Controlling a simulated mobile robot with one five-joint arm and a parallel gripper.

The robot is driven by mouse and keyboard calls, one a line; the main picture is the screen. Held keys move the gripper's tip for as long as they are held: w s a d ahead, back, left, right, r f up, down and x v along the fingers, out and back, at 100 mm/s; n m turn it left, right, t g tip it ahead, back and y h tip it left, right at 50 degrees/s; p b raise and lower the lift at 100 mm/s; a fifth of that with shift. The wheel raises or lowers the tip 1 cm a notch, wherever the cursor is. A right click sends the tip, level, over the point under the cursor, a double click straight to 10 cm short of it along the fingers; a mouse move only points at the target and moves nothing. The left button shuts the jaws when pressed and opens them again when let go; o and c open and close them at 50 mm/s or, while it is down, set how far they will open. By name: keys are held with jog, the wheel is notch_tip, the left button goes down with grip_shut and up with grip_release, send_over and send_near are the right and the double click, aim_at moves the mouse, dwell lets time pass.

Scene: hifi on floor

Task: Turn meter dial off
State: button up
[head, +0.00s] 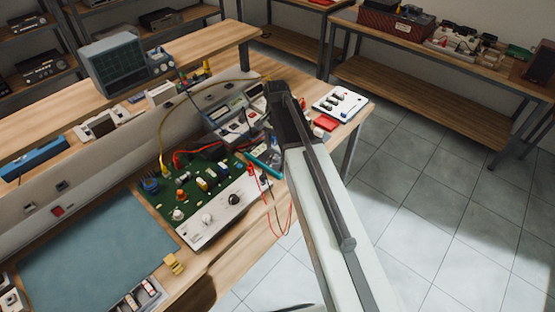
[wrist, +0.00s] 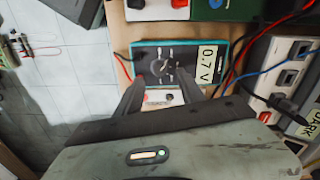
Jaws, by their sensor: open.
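The meter (wrist: 148,50) is a teal-edged box with a dark face, seen in the upper middle of the wrist view. Its display (wrist: 207,63) reads 0.7 V and stands to the right of the dial. The round dial (wrist: 168,66) sits mid-face with marks around it. My gripper (wrist: 161,78) is open, its two dark fingers reaching toward the meter, one on either side of the dial's near part. I cannot tell whether they touch it. In the head view the teal meter (head: 262,162) shows beside my arm, which partly covers it; the fingertips are hidden there.
A green circuit board (head: 205,180) with knobs on a white front panel lies left of the meter. Red and black leads (head: 270,200) hang by the bench edge. Bench instruments (head: 230,115) stand behind. A red box (head: 326,122) and white switch panel (head: 340,104) lie right of my arm.

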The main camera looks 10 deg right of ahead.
aim_at(276, 157)
notch_tip(276, 157, down, 5)
jog(key=b, duration=0.3)
jog(key=shift+b, duration=0.35)
jog(key=shift+r, duration=0.1)
grip_shut()
jog(key=shift+n, duration=0.3)
jog(key=n, duration=0.4)
jog(key=shift+n, duration=2.1)
